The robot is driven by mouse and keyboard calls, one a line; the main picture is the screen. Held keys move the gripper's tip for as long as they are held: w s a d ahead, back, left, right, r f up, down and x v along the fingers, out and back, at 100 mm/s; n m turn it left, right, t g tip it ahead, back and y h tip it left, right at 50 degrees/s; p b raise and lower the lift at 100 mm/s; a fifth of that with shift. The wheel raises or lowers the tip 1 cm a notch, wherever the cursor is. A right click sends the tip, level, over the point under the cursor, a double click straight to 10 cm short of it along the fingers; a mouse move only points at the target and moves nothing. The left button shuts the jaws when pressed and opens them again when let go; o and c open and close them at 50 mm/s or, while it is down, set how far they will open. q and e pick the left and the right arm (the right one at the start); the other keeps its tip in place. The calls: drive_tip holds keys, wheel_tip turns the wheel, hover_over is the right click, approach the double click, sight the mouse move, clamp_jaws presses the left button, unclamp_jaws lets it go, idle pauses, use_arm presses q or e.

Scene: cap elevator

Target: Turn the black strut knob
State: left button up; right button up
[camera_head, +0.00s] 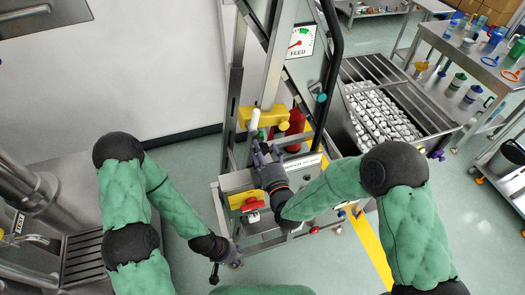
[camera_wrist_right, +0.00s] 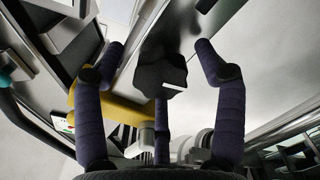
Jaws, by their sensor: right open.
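A black lobed knob (camera_wrist_right: 160,76) shows in the right wrist view, between the spread fingers of my right gripper (camera_wrist_right: 160,58). The fingers stand apart from it on both sides, with a third finger below it. In the head view my right gripper (camera_head: 264,156) reaches the middle of the elevator frame (camera_head: 233,110), and I cannot make out the knob there. My right gripper is open and empty. My left gripper (camera_head: 229,260) is low, by the bottom left of the frame, and its fingers are too small to read.
A yellow bracket (camera_head: 262,117) and a red part (camera_head: 287,133) are just above my right gripper. A yellow plate with a red knob (camera_head: 250,203) is below it. A bin of pale caps (camera_head: 385,118) is at the right. The floor left of the frame has free room.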

drive_tip(key=shift+w, duration=0.2)
drive_tip(key=c, duration=1.1)
drive_tip(key=shift+c, duration=0.2)
drive_tip(key=shift+s+f+m, duration=0.1)
drive_tip(key=shift+f+m, duration=0.05)
drive_tip(key=shift+m, duration=0.15)
